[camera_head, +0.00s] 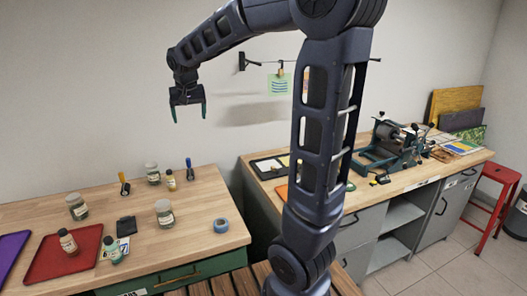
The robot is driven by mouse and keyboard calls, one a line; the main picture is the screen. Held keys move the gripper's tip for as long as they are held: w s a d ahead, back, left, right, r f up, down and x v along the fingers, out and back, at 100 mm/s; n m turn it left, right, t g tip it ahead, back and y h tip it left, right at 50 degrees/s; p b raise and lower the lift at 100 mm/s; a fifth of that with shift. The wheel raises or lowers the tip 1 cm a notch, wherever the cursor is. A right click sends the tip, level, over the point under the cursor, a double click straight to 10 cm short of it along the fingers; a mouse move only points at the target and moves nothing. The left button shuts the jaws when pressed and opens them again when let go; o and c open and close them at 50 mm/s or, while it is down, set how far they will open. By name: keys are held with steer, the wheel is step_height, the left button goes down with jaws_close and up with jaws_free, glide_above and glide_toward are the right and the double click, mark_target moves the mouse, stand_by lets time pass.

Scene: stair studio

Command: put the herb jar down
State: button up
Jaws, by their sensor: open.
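My gripper (189,115) is open and empty, pointing down, high above the back of the left wooden table (195,235). Glass jars with pale lids and labels stand upright on this table: one at the left (77,208), one at the back (152,175) and one at the middle right (165,214). The left jar has dark green contents. I cannot tell from the labels which one is the herb jar. None touches my gripper.
Small bottles stand on the red tray (48,268), near its right edge (112,252) and by the back jar (171,181). A press (395,145) stands on the right bench.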

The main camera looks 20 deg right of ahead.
steer(key=s+d+f, duration=0.2)
steer(key=s+d, duration=0.6)
steer(key=s, duration=0.5)
steer(key=s+d+f, duration=0.3)
steer(key=s+d, duration=0.6)
steer(key=s, duration=0.4)
steer(key=shift+s+f+t, duration=0.2)
steer(key=shift+f+t, duration=0.05)
steer(key=shift+t, duration=0.05)
steer(key=shift+o, duration=0.5)
